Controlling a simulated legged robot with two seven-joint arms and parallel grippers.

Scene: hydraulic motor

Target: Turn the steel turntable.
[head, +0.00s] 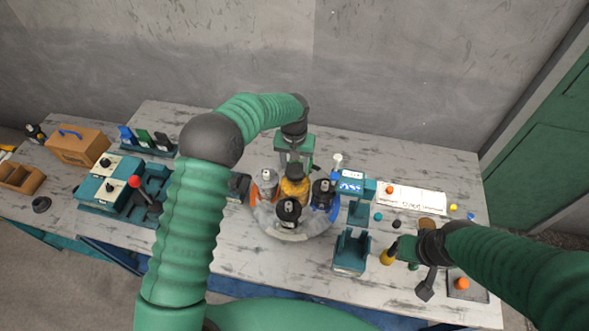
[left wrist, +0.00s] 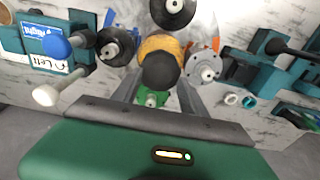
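The steel turntable (head: 290,236) is a round, shiny disc in the middle of the table. My left gripper (head: 296,165) points down at the turntable's back edge, behind the yellow container. In the left wrist view its two grey fingers (left wrist: 160,97) are apart, with the yellow container (left wrist: 158,62) just beyond them; contact cannot be told. My right gripper (head: 415,265) hangs over the table's right part; its fingers are unclear.
A teal cradle (head: 351,252) and a labelled teal stand (head: 352,185) are right of the turntable. A teal fixture with a red-knobbed lever (head: 135,183) and a brown box (head: 78,146) are at left. Small coloured knobs lie at right. The table's front centre-left is clear.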

